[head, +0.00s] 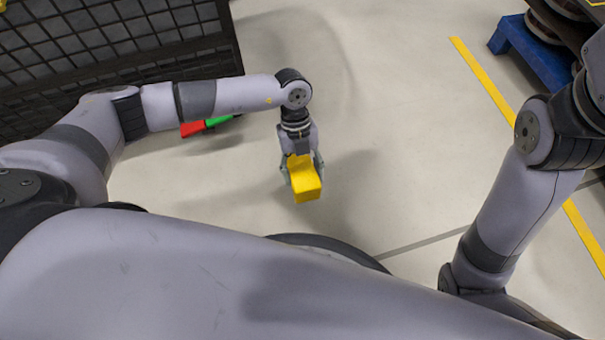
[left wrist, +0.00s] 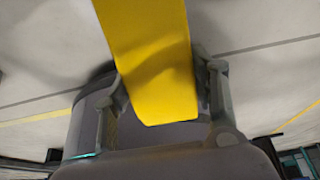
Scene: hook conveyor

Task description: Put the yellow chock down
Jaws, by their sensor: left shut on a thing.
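The yellow chock (head: 306,184) is held by my left gripper (head: 303,172) over the pale floor in the middle of the head view. The gripper points down, with a finger on either side of the chock. In the left wrist view the chock (left wrist: 158,65) fills the upper middle, between the two fingers of the gripper (left wrist: 162,95). I cannot tell how high the chock is above the floor. My right arm is at the right of the head view, but its gripper does not show.
The floor (head: 390,130) around the chock is clear. A dark mesh cage (head: 110,60) stands at the upper left. Red (head: 192,128) and green (head: 218,121) objects lie behind my left arm. A yellow floor line (head: 484,78) and a blue pallet (head: 535,55) are at the right.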

